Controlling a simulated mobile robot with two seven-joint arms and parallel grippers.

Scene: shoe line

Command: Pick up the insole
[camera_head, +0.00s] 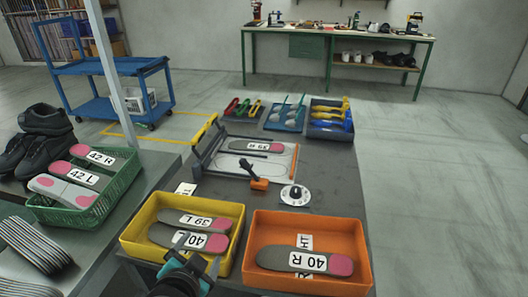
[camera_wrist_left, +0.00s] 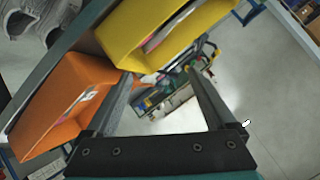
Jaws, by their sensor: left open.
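Two grey and pink insoles lie in the yellow tray: the insole labelled 39 L (camera_head: 185,218) behind and the insole labelled 40 (camera_head: 168,237) in front, its letter partly covered. The insole labelled 40 R (camera_head: 280,258) lies in the orange tray (camera_head: 365,258). Another insole (camera_head: 247,146) rests on the fixture board. My left gripper (camera_head: 196,254) is open at the front of the yellow tray (camera_head: 237,222). In the left wrist view, the open fingers (camera_wrist_left: 160,73) have nothing between them. My right gripper is not in view.
A green basket (camera_head: 120,190) with insoles 42 R and 42 L stands on the left bench, near black shoes (camera_head: 40,140). A knob dial (camera_head: 295,195) and an orange-handled tool (camera_head: 259,184) lie behind the trays. Small tool trays (camera_head: 285,114) sit at the far end.

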